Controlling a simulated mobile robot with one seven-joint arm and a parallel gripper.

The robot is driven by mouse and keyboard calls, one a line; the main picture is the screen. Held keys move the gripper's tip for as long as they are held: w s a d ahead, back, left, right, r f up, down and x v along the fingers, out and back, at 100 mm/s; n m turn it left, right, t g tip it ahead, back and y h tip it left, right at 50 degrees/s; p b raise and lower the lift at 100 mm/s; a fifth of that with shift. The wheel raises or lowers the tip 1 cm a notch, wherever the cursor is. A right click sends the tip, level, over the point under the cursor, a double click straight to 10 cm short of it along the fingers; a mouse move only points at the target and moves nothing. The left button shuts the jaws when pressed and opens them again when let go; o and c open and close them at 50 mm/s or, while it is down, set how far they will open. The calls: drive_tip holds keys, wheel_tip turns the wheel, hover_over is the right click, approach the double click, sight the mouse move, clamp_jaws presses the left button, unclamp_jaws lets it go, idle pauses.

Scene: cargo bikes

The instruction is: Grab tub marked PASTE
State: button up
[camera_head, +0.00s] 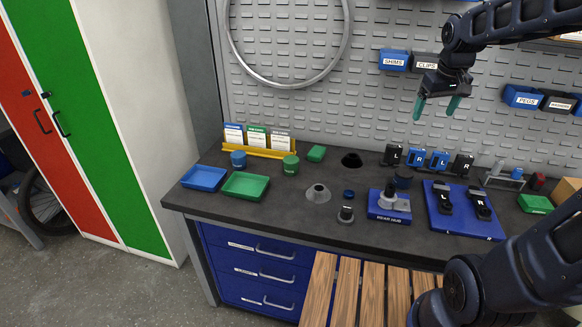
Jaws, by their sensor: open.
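Two small round tubs stand on the dark workbench (330,218) below the pegboard. One is a blue tub (238,160) at the left, the other a green tub (290,165) to its right. Any marking on them is too small to read, so I cannot tell which is marked PASTE. My gripper (435,109) is open and empty, its teal fingers pointing down. It is in front of the pegboard, above and to the right of both tubs and well apart from them.
A blue tray (204,179) and a green tray (245,186) lie in front of the tubs. A yellow card rack (263,153) stands behind them. A grey cone (317,193), a rear hub stand (388,211) and a blue pedal board (462,220) occupy the bench to the right.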

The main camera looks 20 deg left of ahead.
drive_tip(key=w+a+f+n+g, duration=0.1)
drive_tip(key=w+a+f+n, duration=0.2)
drive_tip(key=w+a, duration=0.75)
drive_tip(key=n+g+h, duration=0.2)
drive_tip(key=n, duration=0.6)
hover_over(290, 159)
drive_tip(key=f, duration=2)
drive_tip(key=shift+w+d+f, duration=0.1)
drive_tip(key=shift+w+f, duration=0.2)
drive_tip(key=shift+f, duration=0.05)
drive_tip(key=shift+s+a+f, duration=0.1)
drive_tip(key=shift+a+f, duration=0.15)
drive_tip(key=shift+f, duration=0.25)
drive_tip(key=f, duration=0.5)
drive_tip(key=shift+s+d+f, duration=0.1)
drive_tip(key=shift+d, duration=0.2)
drive_tip(key=shift+s+f, duration=0.15)
drive_tip(key=shift+f, duration=2.4)
drive_tip(key=c, duration=1.2)
drive_tip(key=shift+o, duration=0.2)
